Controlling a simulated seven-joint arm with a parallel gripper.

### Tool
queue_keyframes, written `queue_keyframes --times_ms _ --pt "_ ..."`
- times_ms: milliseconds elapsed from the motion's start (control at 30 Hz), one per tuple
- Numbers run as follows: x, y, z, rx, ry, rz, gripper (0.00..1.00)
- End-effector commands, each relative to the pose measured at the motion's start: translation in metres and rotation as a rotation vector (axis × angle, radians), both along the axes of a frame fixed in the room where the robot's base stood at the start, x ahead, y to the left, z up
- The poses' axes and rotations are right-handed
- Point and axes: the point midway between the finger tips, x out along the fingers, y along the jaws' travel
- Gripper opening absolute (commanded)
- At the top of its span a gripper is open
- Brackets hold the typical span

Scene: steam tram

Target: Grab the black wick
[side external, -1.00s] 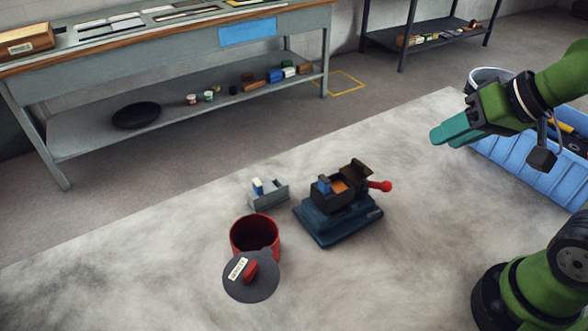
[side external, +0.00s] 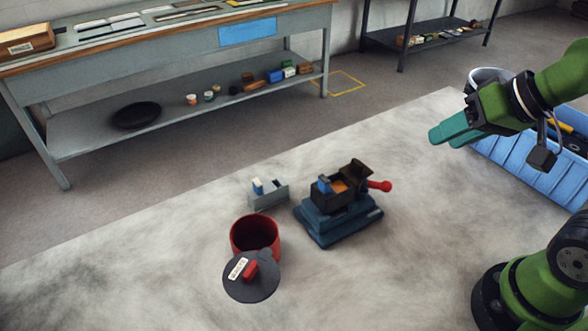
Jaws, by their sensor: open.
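My gripper (side external: 445,132), with teal fingers, is open and hangs in the air at the upper right, well away from the objects on the work surface. I cannot pick out a black wick with certainty. A dark box with a raised lid (side external: 355,172) stands on a blue base (side external: 340,227), with a blue piece and an orange-brown inside showing. A red knob (side external: 381,186) sticks out at its right. A small grey holder (side external: 268,196) with blue and white pieces stands to its left. A red pot (side external: 250,236) is open, and its dark labelled lid (side external: 262,287) lies against its front.
A blue crate (side external: 515,160) with tools and a pale round container (side external: 490,77) stand at the right. A grey workbench (side external: 185,62) with a lower shelf stands behind. The pale work surface (side external: 150,260) is clear at the left and front.

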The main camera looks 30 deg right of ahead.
Motion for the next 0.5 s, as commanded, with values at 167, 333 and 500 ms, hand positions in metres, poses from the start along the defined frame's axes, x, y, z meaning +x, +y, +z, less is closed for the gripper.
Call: queue_keyframes --times_ms 167,333,500 --pt "0.008 0.013 -0.01 -0.006 0.061 0.056 0.43" --pt "0.048 0.044 0.0 -0.061 0.18 0.183 0.43" --pt "0.093 0.086 0.009 -0.148 0.336 0.304 0.43"
